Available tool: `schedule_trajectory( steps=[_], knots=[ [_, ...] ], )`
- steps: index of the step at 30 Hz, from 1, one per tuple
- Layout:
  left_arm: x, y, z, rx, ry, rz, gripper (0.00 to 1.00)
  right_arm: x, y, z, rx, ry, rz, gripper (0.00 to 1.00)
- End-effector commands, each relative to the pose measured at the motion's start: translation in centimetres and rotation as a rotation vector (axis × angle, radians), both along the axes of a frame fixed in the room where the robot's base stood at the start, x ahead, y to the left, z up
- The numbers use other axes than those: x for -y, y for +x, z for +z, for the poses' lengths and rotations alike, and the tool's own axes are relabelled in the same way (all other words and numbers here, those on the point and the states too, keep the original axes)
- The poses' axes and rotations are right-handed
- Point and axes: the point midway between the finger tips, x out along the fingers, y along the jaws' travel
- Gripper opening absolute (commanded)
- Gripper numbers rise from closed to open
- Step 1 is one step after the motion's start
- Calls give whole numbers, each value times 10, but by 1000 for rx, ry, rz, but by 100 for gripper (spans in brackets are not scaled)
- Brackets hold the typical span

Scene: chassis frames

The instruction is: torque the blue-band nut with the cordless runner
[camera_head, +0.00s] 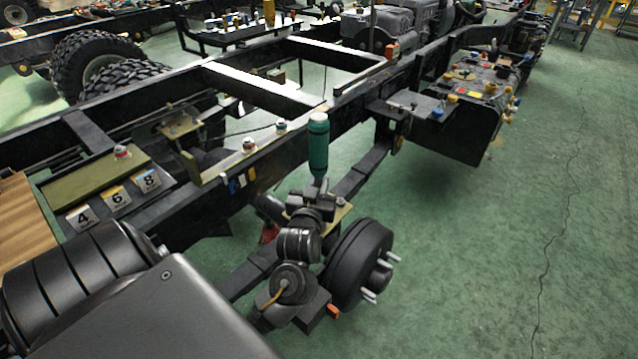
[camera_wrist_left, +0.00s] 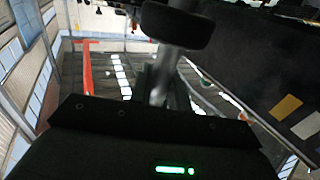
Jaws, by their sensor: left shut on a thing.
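The cordless runner appears as an upright green cylinder (camera_head: 318,148) in the head view, beside the near chassis rail (camera_head: 345,118). My left gripper (camera_head: 316,192) is shut on its lower end, outside the rail and above the wheel hub. In the left wrist view a grey shaft (camera_wrist_left: 163,78) with a dark round part (camera_wrist_left: 177,26) stands in front of the camera. Blue, white and yellow bands (camera_head: 241,182) mark the rail's side, left of the gripper. Two nut-like pieces (camera_head: 249,145) (camera_head: 281,127) sit above the rail; their band colours are unclear. My right gripper is out of view.
Plates numbered 4, 6 and 8 (camera_head: 115,198) lie at the left. A black hub with studs (camera_head: 358,262) is below the gripper. A black box with coloured caps (camera_head: 468,105) hangs farther along the rail. The green floor at right is clear.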

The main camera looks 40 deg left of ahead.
Motion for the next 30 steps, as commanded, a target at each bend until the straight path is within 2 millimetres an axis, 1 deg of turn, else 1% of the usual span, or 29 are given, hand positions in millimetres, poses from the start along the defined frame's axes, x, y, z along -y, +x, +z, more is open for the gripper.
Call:
schedule_trajectory(
  steps=[30],
  knots=[
    [0,0,-10,-1,0,-1,0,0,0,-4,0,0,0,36]
  ],
)
